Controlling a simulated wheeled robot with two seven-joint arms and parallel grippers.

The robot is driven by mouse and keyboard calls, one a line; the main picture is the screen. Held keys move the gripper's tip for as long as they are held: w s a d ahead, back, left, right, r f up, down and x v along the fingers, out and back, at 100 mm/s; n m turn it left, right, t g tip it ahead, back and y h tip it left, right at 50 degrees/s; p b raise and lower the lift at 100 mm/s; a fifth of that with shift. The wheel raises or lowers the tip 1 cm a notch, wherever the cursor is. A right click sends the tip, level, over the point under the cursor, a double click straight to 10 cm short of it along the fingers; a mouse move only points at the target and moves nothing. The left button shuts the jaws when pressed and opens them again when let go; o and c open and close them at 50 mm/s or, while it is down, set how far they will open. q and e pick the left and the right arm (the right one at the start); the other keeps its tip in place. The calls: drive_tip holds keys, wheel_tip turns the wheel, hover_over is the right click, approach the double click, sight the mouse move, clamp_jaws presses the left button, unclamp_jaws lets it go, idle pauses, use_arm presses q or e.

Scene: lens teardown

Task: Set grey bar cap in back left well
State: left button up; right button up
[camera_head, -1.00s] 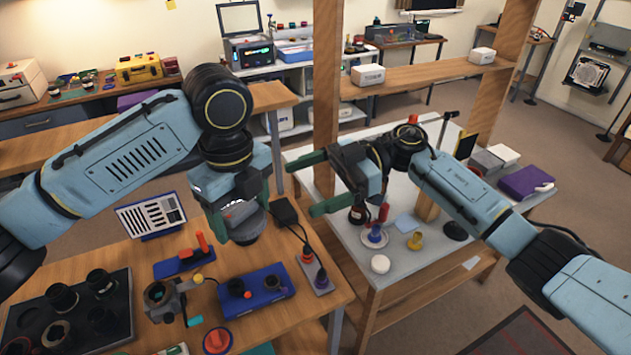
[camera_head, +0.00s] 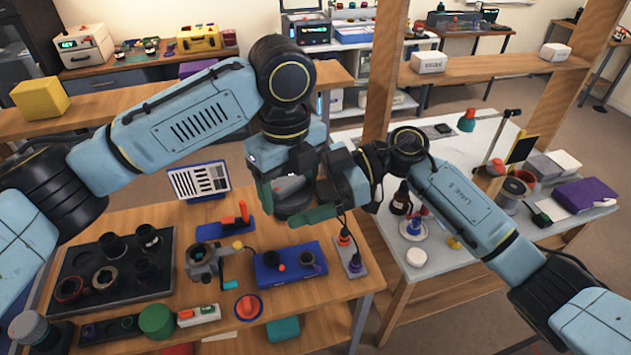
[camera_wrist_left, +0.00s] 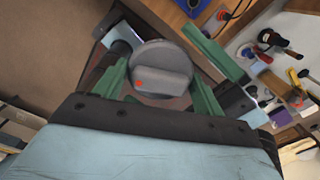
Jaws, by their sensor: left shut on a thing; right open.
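My left gripper (camera_head: 288,205) is shut on the grey bar cap (camera_wrist_left: 162,72), a round grey disc with a raised bar and a red dot. In the head view the cap (camera_head: 294,203) is dark and partly hidden, held above the bench behind the blue board. My right gripper (camera_head: 318,196) is open and close beside the left one; one green finger (camera_wrist_left: 216,54) reaches near the cap in the wrist view. I cannot tell whether it touches. A black tray (camera_head: 122,291) with several wells and dark rings lies at the left; its back left part is visible.
A blue board (camera_head: 268,278), a grey clamp-like fixture (camera_head: 205,262), a red-topped knob (camera_head: 248,306) and a green cylinder (camera_head: 156,321) stand on the bench. A printed card (camera_head: 200,180) stands at the back. A wooden post (camera_head: 383,75) rises close behind my right gripper.

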drive_tip(key=shift+a, duration=0.1)
drive_tip(key=c, duration=1.1)
use_arm(q)
drive_tip(key=o, duration=1)
use_arm(e)
drive_tip(key=shift+o, duration=0.2)
drive_tip(key=shift+s, duration=0.1)
